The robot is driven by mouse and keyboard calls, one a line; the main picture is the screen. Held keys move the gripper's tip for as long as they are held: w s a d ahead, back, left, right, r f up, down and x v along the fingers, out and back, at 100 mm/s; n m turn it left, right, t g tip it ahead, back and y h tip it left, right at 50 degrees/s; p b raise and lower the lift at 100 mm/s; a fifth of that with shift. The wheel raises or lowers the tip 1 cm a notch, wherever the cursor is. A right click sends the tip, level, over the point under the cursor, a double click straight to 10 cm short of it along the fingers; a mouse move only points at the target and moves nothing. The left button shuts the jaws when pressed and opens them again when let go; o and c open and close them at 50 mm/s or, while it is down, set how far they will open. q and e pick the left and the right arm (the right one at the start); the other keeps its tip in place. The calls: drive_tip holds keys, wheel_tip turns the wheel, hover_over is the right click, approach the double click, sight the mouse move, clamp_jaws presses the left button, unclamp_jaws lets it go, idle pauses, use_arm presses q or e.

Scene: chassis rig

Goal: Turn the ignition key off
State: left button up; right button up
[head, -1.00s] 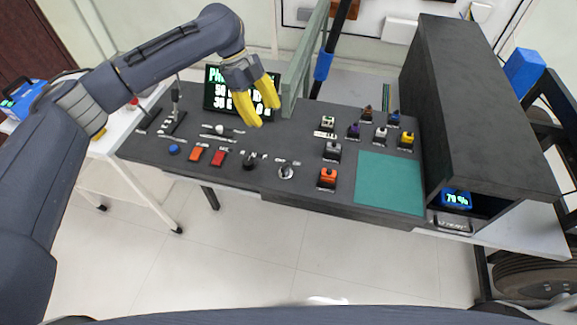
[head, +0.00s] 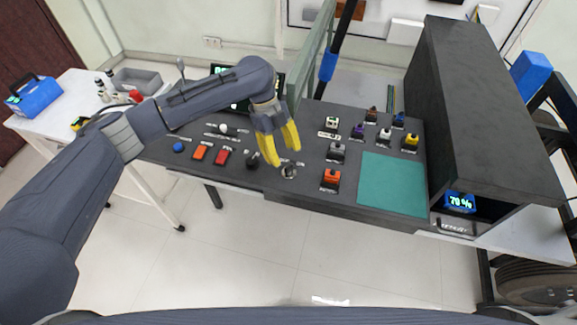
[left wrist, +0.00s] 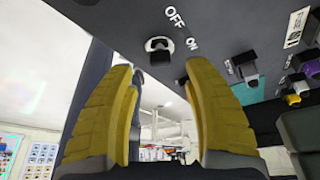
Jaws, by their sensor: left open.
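The ignition key (head: 288,171) is a small silver and dark piece near the front edge of the dark console. It also shows in the left wrist view (left wrist: 159,47), beside the white OFF and ON labels. My left gripper (head: 283,157), with yellow fingers, is open and empty, its tips close to the key in the head view. In the left wrist view the open fingers (left wrist: 160,72) stand apart, with the key beyond the gap between the tips. I cannot tell which label the key points to. My right gripper is not in view.
A black knob (head: 251,160) and red and orange switches (head: 211,155) lie left of the key. An orange-topped switch (head: 331,177) and several coloured ones stand to the right, by a green pad (head: 392,184). My left arm partly hides the display screen.

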sight(288, 167)
use_arm(q)
drive_tip(key=shift+x, duration=2.8)
clamp_jaws()
